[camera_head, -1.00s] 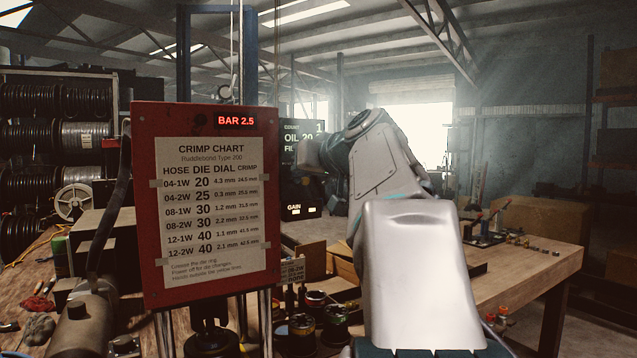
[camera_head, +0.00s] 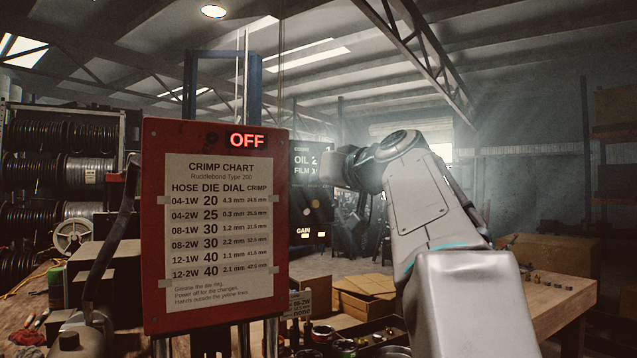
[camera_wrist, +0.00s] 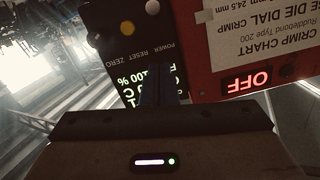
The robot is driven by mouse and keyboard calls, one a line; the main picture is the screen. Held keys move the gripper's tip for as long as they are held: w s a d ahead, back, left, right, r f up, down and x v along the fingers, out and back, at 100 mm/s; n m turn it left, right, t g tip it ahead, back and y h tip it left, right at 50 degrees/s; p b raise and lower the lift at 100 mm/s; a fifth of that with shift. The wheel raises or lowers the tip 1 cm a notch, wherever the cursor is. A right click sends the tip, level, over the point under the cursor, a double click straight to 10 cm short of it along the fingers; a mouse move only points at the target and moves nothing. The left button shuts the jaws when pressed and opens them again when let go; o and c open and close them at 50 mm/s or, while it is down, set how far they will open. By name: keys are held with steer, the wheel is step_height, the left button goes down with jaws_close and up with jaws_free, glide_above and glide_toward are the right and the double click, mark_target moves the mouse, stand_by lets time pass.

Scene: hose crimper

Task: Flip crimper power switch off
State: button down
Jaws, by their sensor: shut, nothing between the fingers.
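The red crimper panel (camera_head: 215,225) with its white crimp chart stands left of centre in the head view, its red display (camera_head: 247,140) reading OFF. The display also shows upside down in the wrist view (camera_wrist: 247,80). The wrist view shows a dark control box with labels POWER (camera_wrist: 163,47), RESET and ZERO, a yellow button (camera_wrist: 127,28) and a white button (camera_wrist: 152,6). My gripper (camera_wrist: 157,85) is shut and empty, its dark fingers just by the POWER label. I cannot make out the power switch itself or whether the fingers touch it.
A dark screen (camera_head: 306,190) with OIL and FILM text stands behind the panel, close to my wrist. Cable reels (camera_head: 55,150) fill a rack at the left. A wooden bench (camera_head: 555,300) is at the right. Cardboard boxes (camera_head: 365,290) sit low in the middle.

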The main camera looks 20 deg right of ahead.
steer(key=s+d+b, duration=0.1)
steer(key=s+b, duration=0.2)
steer(key=s, duration=0.7)
steer(key=shift+d+f, duration=0.2)
steer(key=shift+f, duration=0.2)
steer(key=a+f+m+g+p, duration=0.15)
steer(key=a+f+g, duration=0.3)
steer(key=f, duration=0.75)
steer(key=a+f+g+p, duration=0.3)
steer(key=a+f, duration=0.2)
steer(key=f, duration=0.6)
steer(key=s+a+f+n+g+h+p, duration=0.1)
steer(key=s+a+f+g, duration=0.2)
steer(key=s+f, duration=0.4)
steer(key=s+a+f+n+g+h+p, duration=0.1)
steer(key=s+f, duration=0.6)
steer(key=f, duration=0.8)
steer(key=shift+a+g+p, duration=0.55)
steer(key=shift+a+g, duration=0.5)
steer(key=shift+g, duration=0.2)
